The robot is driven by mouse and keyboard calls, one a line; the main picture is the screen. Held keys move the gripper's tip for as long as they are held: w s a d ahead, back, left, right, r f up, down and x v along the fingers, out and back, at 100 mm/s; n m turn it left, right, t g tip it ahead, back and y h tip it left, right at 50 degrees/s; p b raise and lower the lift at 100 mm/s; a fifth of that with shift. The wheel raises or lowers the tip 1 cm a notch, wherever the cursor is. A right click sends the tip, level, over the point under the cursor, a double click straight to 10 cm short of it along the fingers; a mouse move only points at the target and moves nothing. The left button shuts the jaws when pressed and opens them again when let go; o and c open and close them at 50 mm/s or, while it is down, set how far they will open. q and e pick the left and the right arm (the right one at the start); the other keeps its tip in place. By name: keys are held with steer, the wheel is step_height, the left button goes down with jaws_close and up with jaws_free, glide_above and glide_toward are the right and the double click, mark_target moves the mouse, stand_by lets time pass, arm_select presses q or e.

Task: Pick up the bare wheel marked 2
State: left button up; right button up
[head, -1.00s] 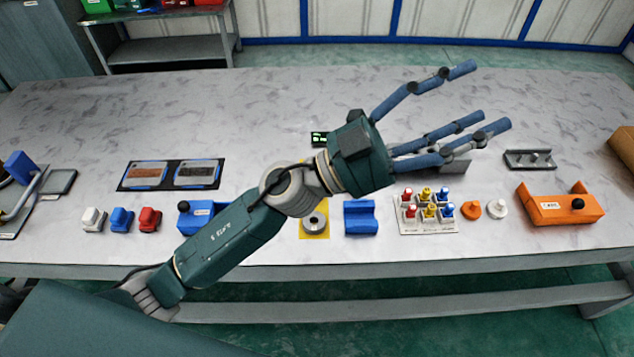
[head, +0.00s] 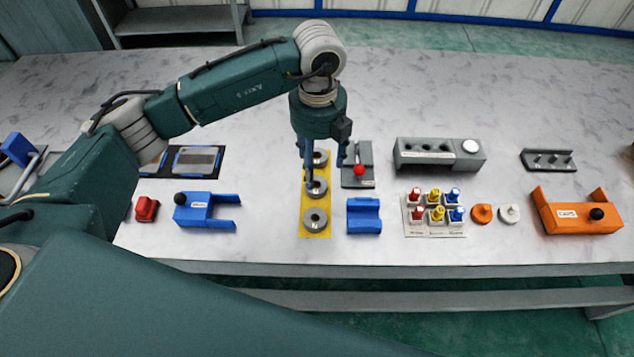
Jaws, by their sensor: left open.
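Three bare grey wheels stand in a column on a yellow mat (head: 328,234) in the head view. The front wheel (head: 315,219) has a small dark mark on its near side, which I cannot read surely. The middle wheel (head: 318,188) and the back wheel (head: 320,159) are partly hidden by my fingers, and no mark on them is readable. My left gripper (head: 323,172) points down over the back and middle wheels, with its fingers spread and nothing held. I cannot tell its height above them. My right gripper is not in view.
Right of the mat are a blue cradle (head: 364,222) and a grey plate with a red knob (head: 359,171). A blue fork-shaped part (head: 206,212) lies left. A tray of coloured pegs (head: 437,231) and an orange block (head: 577,220) are farther right. The table's back is clear.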

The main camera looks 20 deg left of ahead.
mark_target(317, 182)
arm_select(q)
step_height(317, 182, down, 3)
steer(key=shift+f, duration=0.1)
step_height(317, 182, down, 4)
steer(key=shift+a+p, duration=0.15)
steer(key=shift+p, duration=1)
steer(key=shift+w+f, duration=0.1)
steer(key=shift+f, duration=0.55)
steer(key=shift+r, duration=0.1)
steer(key=c, duration=1.6)
steer(key=shift+o, duration=0.2)
